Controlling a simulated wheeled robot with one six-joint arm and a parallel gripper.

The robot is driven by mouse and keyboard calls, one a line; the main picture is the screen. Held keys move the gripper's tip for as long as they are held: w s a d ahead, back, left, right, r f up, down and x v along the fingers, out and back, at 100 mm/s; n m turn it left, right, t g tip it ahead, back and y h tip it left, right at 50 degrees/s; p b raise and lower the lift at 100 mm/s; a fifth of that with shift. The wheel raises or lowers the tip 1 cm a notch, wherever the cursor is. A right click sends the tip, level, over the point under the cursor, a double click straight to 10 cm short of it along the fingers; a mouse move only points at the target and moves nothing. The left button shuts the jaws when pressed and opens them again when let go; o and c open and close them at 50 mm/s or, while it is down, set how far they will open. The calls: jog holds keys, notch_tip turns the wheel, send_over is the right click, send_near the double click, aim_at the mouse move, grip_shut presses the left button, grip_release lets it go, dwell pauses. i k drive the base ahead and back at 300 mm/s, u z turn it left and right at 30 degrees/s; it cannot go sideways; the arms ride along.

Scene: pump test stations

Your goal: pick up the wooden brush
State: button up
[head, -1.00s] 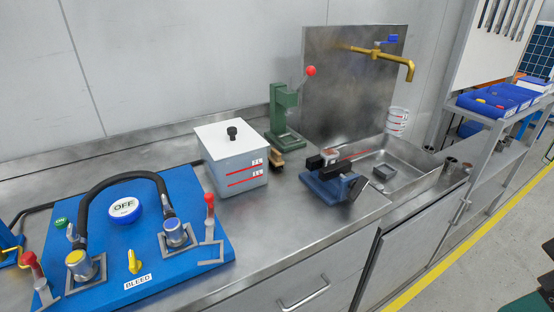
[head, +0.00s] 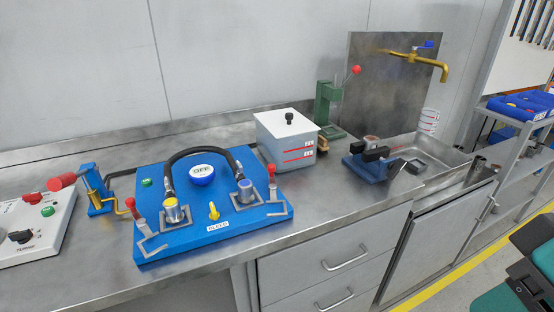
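A small brown wooden thing (head: 322,143), which looks like the wooden brush, lies on the steel bench. It sits just behind the right side of the white lidded tank and in front of the green press. The tank hides part of it, so its full shape and bristles cannot be made out. My gripper is not in view.
The white tank (head: 287,146) with a black knob stands left of the green press (head: 327,108). A blue vise (head: 372,166) and a steel sink (head: 440,157) are to the right. The blue pump board (head: 180,240) fills the bench's middle. Bare bench lies before the tank.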

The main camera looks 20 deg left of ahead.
aim_at(321, 147)
jog(key=u, duration=0.35)
jog(key=k, duration=0.85)
jog(key=z, duration=0.3)
jog(key=i, duration=0.65)
jog(key=z, duration=0.55)
jog(key=i, duration=0.85)
jog(key=u, duration=0.55)
jog(key=i, duration=0.5)
jog(key=u, duration=0.85)
jog(key=i, duration=0.35)
jog(key=u, duration=0.45)
